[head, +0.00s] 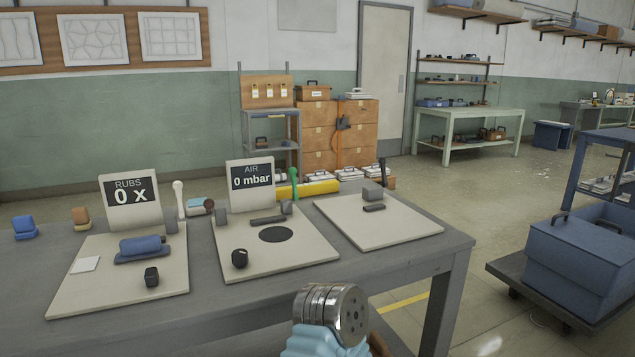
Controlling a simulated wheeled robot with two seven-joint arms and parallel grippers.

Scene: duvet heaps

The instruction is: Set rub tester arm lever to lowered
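The rub tester (62,282) is the left station on the grey workbench, a pale base plate with a display (130,202) reading "RUBS 0 x". A lever with a white rounded knob (179,197) stands upright at the back right of this station; I take it to be the arm lever. Neither gripper shows. A metal joint, apparently of my own arm, rises at the bottom centre, away from the lever.
A yellow roll (308,189) lies behind. A blue bin (580,258) on a cart stands right, with open floor between.

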